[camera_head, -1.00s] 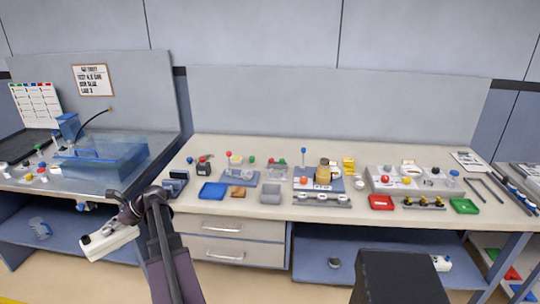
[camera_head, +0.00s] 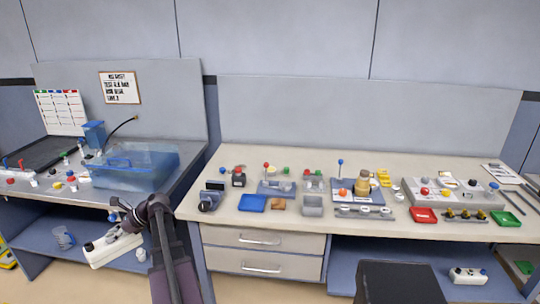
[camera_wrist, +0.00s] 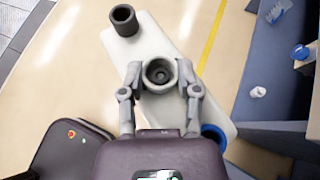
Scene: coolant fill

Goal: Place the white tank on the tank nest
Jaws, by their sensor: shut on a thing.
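The white tank (camera_head: 118,248) hangs from my gripper (camera_head: 122,219) in front of the left bench's lower shelf in the head view. In the wrist view the tank (camera_wrist: 148,42) is a long white body with a black cap at one end and a blue ring at the other. My gripper (camera_wrist: 160,78) is shut on the grey round neck in its middle. The tank is clear of the floor. I cannot pick out the tank nest for certain in either view.
A clear blue tub (camera_head: 135,168) stands on the left bench, with small coloured parts in front of it. The right bench (camera_head: 240,215) carries fixtures and trays. Another white item (camera_head: 468,275) lies on its lower shelf. Open floor shows under the tank in the wrist view (camera_wrist: 75,75).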

